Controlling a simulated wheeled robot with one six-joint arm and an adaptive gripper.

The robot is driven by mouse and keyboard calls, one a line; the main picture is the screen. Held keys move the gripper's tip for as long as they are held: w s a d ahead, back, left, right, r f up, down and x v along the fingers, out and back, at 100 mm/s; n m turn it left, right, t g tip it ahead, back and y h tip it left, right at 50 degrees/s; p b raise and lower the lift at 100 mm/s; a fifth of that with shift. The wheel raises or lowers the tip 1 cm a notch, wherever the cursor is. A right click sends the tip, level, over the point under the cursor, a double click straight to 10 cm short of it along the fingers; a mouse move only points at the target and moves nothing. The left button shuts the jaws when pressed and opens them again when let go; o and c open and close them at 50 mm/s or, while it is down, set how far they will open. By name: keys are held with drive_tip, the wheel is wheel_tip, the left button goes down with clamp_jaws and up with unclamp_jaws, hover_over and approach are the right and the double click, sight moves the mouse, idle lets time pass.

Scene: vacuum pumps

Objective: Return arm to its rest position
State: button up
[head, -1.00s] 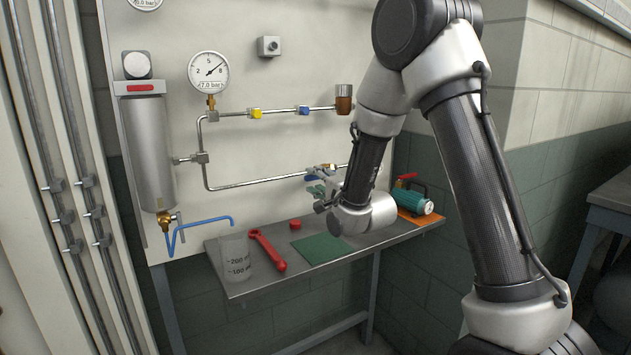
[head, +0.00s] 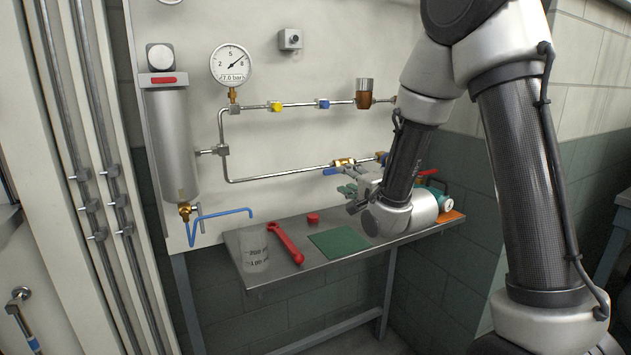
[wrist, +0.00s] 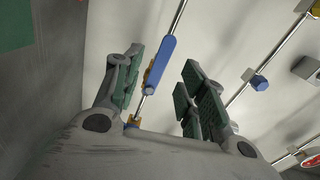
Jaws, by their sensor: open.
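My gripper (head: 350,193) is above the right part of the metal shelf (head: 300,270), just in front of the lower pipe, with my arm bent down to it from the upper right. In the wrist view my gripper (wrist: 160,88) has its green-padded fingers apart, with nothing held between them. A blue valve handle (wrist: 159,64) on the lower pipe shows in the gap between the fingers, beyond them. In the head view the brass valve (head: 343,162) on that pipe is just above the gripper. I cannot tell the exact distance between them.
The shelf holds a clear beaker (head: 254,252), a red wrench (head: 287,243), a red cap (head: 313,218) and a green mat (head: 339,241). A teal pump (head: 438,195) is partly hidden behind my wrist. A gauge (head: 230,64) and a steel cylinder (head: 171,140) are on the panel.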

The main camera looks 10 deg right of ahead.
drive_tip(key=s+d+r+n+g+h, duration=0.3)
drive_tip(key=s+d+n, duration=0.1)
drive_tip(key=s+d, duration=0.15)
drive_tip(key=s+d+n+g, duration=0.2)
drive_tip(key=s+n+g, duration=0.1)
drive_tip(key=s, duration=0.7)
drive_tip(key=s+d+n+g+h, duration=0.1)
drive_tip(key=s+d+n+g, duration=0.2)
drive_tip(key=s, duration=0.7)
drive_tip(key=s+d+r+n+g+h, duration=0.1)
drive_tip(key=s+d+n+g, duration=0.2)
drive_tip(key=s, duration=0.7)
drive_tip(key=shift+s+d+n, duration=0.2)
drive_tip(key=shift+s+n, duration=0.05)
drive_tip(key=shift+n, duration=0.05)
